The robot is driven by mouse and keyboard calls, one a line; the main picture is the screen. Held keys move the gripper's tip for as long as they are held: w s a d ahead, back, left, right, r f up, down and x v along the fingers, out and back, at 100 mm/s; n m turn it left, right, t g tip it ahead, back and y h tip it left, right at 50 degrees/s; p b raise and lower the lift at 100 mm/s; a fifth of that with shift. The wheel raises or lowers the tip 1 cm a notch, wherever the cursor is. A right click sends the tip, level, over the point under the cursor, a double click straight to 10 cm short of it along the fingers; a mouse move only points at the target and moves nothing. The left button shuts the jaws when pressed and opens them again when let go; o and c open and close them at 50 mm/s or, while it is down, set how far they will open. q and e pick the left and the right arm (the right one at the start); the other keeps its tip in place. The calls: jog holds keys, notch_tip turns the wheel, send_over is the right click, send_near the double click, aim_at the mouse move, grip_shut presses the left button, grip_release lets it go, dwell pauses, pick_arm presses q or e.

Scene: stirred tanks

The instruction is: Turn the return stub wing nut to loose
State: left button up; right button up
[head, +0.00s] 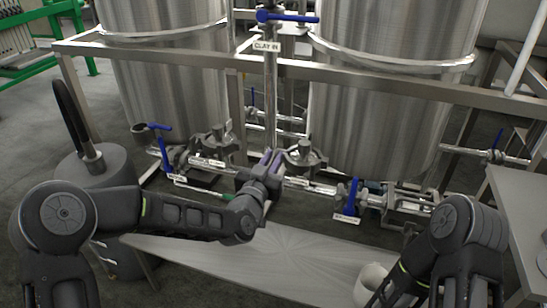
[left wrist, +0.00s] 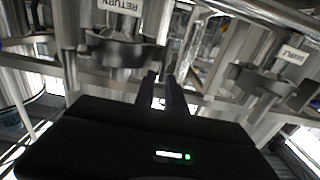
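In the left wrist view a dark metal clamp (left wrist: 120,52) sits at upper left under a tilted RETURN label (left wrist: 122,6). A second dark clamp (left wrist: 265,82) with its own label is at right. In the head view two clamped pipe stubs show, one left (head: 215,138) and one right (head: 303,156); their labels are too small to read there. My left gripper (head: 271,160) is between these stubs, closer to the right one. Its two fingers (left wrist: 163,88) stand apart with nothing between them. The wing nut itself is not clear.
Two large steel tanks (head: 170,80) (head: 385,100) stand behind a frame rail (head: 390,77). Blue-handled valves (head: 162,150) (head: 350,195) flank the stubs on the pipework. A grey bench (head: 270,262) lies in front, with a white round container (head: 369,282) by my right arm.

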pick_arm(q)
jog(key=shift+w+d, duration=0.1)
jog(key=shift+w, duration=0.25)
jog(key=shift+c, duration=0.4)
grip_shut()
